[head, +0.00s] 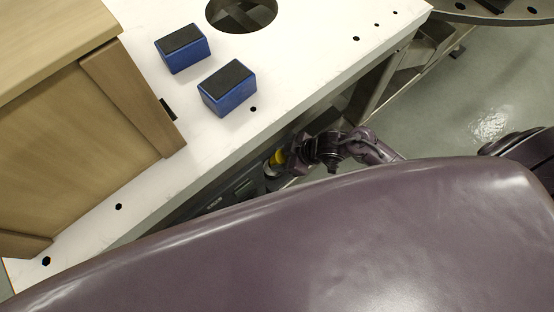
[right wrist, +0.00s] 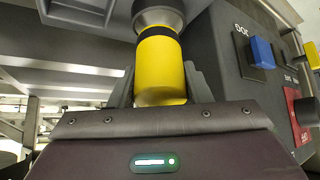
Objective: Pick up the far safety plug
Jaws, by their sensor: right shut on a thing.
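A yellow safety plug (right wrist: 160,70) with a dark band stands between the fingers of my right gripper (right wrist: 160,88) in the right wrist view. The gripper is shut on it. Beyond the band is a round grey metal part (right wrist: 158,14); I cannot tell whether the plug is seated in it or free. Only one safety plug can be made out. My left gripper is not in view.
A dark control panel (right wrist: 228,62) with a blue switch (right wrist: 262,52) and a red label stands close at right in the wrist view. The white table (head: 300,50) carries two blue blocks (head: 228,90) and a wooden cabinet (head: 80,130). A large purple part of mine hides the lower head view.

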